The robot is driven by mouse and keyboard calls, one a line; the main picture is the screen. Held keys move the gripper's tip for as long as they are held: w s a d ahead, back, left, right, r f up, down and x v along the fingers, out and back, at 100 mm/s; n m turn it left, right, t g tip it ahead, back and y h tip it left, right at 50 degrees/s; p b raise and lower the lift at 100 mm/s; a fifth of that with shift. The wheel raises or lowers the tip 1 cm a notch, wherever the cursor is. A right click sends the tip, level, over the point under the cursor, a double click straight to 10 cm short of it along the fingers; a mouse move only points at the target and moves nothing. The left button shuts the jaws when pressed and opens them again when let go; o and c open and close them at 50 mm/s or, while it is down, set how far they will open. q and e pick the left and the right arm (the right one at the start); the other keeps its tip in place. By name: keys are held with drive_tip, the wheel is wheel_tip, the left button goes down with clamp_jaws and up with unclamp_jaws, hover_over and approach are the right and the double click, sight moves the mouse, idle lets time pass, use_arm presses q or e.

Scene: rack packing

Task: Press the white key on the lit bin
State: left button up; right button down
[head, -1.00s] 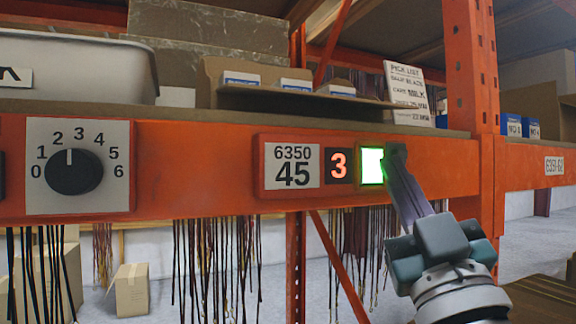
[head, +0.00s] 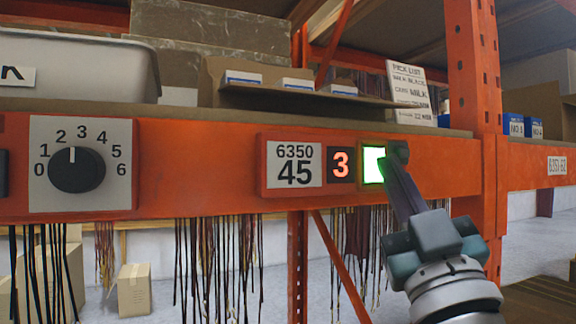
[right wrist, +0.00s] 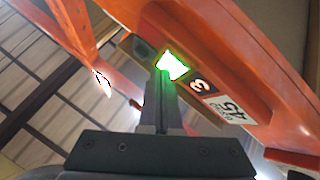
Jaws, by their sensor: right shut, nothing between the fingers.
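The white key (head: 373,166) glows white with a green edge at the right end of the bin label (head: 293,165). The label reads 6350 45, with a red lit 3 beside it, on the orange beam. My right gripper (head: 398,158) is shut and empty, its fingertips at the key's right edge and partly over it. In the right wrist view the lit key (right wrist: 172,66) shows just beyond the fingertips (right wrist: 163,72). I cannot tell whether the tips touch it. My left gripper is not in view.
A dial (head: 77,169) numbered 0 to 6 sits on the beam at left. Above stand a grey bin (head: 75,65), an open carton (head: 300,100) and a pick list card (head: 409,93). An orange upright (head: 472,70) rises right of the gripper. Cables hang below.

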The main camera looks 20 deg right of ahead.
drive_tip(key=shift+w, duration=0.4)
idle(0.6)
drive_tip(key=shift+s, duration=0.5)
drive_tip(key=shift+s+p, duration=0.35)
drive_tip(key=s+p, duration=0.2)
drive_tip(key=s, duration=0.3)
drive_tip(key=shift+d, duration=0.2)
